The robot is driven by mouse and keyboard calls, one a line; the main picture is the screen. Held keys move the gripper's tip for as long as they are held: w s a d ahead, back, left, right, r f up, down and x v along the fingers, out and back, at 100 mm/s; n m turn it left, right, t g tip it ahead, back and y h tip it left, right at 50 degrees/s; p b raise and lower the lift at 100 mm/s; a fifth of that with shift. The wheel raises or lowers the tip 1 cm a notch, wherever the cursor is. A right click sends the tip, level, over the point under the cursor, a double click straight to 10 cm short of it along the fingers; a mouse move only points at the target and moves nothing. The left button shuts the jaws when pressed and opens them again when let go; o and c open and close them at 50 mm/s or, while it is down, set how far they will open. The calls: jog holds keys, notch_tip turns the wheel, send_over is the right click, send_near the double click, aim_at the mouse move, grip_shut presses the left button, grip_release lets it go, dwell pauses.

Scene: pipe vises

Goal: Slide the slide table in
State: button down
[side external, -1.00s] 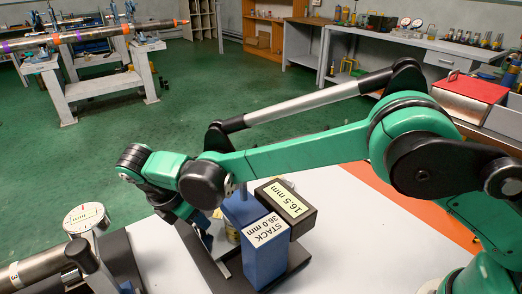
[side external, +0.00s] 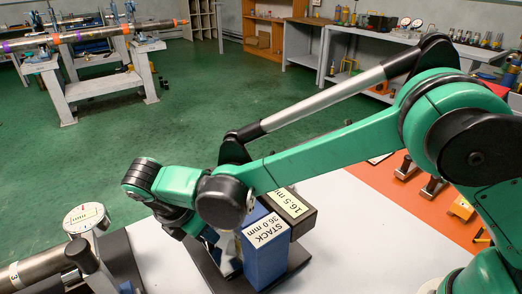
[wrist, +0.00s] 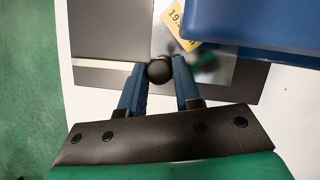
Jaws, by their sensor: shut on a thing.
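My gripper (wrist: 160,78) shows two blue fingers in the wrist view, shut on a round black knob (wrist: 159,71). The knob sits at the near edge of a grey metal plate (wrist: 162,43), which looks like the slide table, with a yellow label (wrist: 181,24) partly reading "19". In the side view my gripper (side external: 207,238) is low beside a blue block (side external: 266,262) marked "STACK 36.0 mm"; the fingertips and knob are mostly hidden by my wrist. A silver piece (side external: 229,258) shows between gripper and block.
A black block (side external: 293,211) marked "16.5 mm" stands behind the blue block. Both are on a dark base (side external: 297,258) on the white table (side external: 345,225). The table's right part is clear.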

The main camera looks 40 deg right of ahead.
jog(key=shift+s, duration=0.25)
jog(key=c, duration=0.6)
grip_release()
jog(key=shift+w, duration=0.1)
jog(key=v, duration=0.5)
jog(key=shift+a+r, duration=0.1)
jog(key=shift+r, duration=0.2)
